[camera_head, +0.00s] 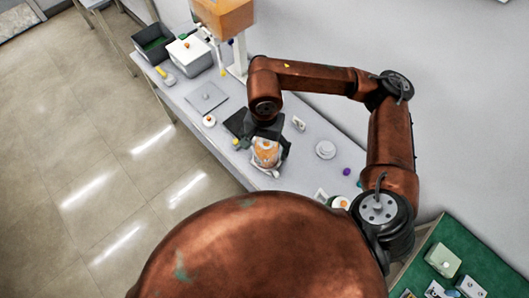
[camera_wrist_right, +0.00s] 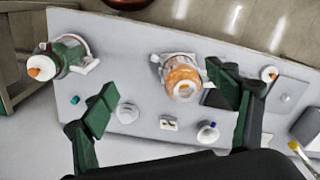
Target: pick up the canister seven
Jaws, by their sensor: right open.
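An orange and white canister (camera_head: 266,152) stands on the grey table below my right gripper (camera_head: 266,138) in the head view. In the right wrist view the orange canister (camera_wrist_right: 182,78) shows between my open fingers (camera_wrist_right: 160,80), nearer the right one. The gripper is empty, and I cannot tell whether a finger touches the canister. A green canister (camera_wrist_right: 70,55) with a white top and orange tip stands at the left of the wrist view. I cannot read a number on either canister. My left gripper is not in view.
A white disc (camera_head: 325,149) and a small white block (camera_head: 298,123) lie near the orange canister. A grey plate (camera_head: 206,97), a white box (camera_head: 190,55) and a dark bin (camera_head: 153,43) are farther along the table (camera_head: 225,155). A green-topped surface (camera_head: 484,262) is at lower right.

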